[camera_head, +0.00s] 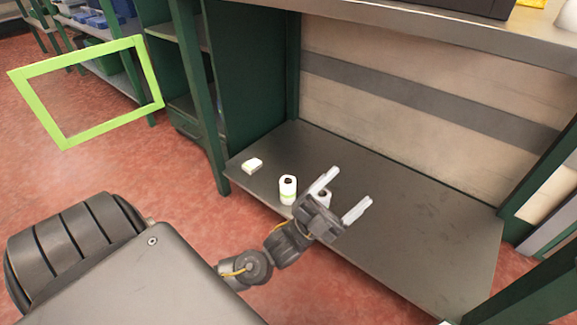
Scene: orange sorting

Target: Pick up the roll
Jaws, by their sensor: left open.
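A white roll (288,191) with a dark hole in its top and a pale green band stands upright on the grey lower shelf (420,225). A second white cylinder (325,195), also with a dark top, is partly hidden behind my left gripper; I cannot tell whether it is a roll too. My left gripper (354,186) is open, its two pale fingers spread apart and pointing up and to the right in the picture. Its body covers part of the second cylinder, and the banded roll is just left of it. Nothing shows between the fingertips. My right gripper is not in view.
A small white block (252,166) lies on the shelf left of the roll. Green posts (203,100) and an upper worktop (480,35) bound the shelf. Its right part is clear. A bright green rectangular outline (152,72) shows over the red floor at upper left.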

